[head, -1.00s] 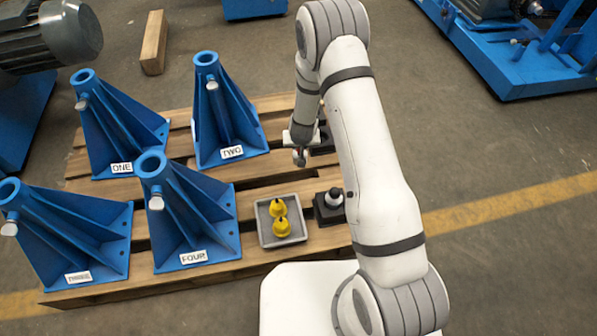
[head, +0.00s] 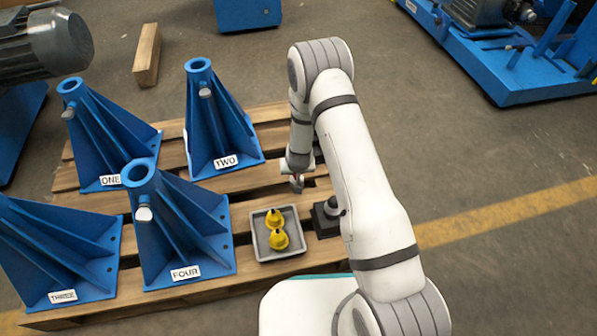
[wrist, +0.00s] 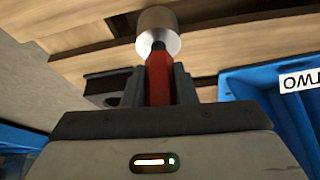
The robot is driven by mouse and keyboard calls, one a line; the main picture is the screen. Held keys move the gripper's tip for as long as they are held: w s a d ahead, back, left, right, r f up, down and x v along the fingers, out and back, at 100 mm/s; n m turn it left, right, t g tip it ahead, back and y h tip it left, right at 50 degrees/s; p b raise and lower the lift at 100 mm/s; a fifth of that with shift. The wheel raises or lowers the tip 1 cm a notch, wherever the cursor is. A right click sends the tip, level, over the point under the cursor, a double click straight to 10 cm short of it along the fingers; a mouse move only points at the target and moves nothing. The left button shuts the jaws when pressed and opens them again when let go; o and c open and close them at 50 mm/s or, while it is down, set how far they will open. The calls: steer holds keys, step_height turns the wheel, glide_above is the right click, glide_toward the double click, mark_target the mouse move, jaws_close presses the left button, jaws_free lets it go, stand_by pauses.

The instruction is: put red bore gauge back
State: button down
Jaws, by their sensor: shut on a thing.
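In the wrist view the red bore gauge (wrist: 159,78) is between the dark fingers of my gripper (wrist: 158,88), with a silver cylindrical head (wrist: 158,30) beyond the fingertips. My gripper is shut on it. In the head view my gripper (head: 297,184) hangs over the pallet, behind the grey tray and right of stand TWO (head: 218,125). The gauge is too small to make out clearly there. A black block (head: 324,220) stands right of the tray, partly hidden by my arm. In the wrist view a black block with a recess (wrist: 103,90) shows left of the gauge.
The grey tray (head: 259,246) holds yellow parts (head: 277,229). Blue stands ONE (head: 105,140), THREE (head: 60,245) and FOUR (head: 180,225) stand on the wooden pallet (head: 262,172). A loose timber (head: 147,55) lies on the floor behind. Bare pallet slats lie between stand TWO and the tray.

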steer(key=shift+f, duration=0.1)
steer(key=c, duration=1.2)
jaws_free()
steer(key=shift+o, duration=0.2)
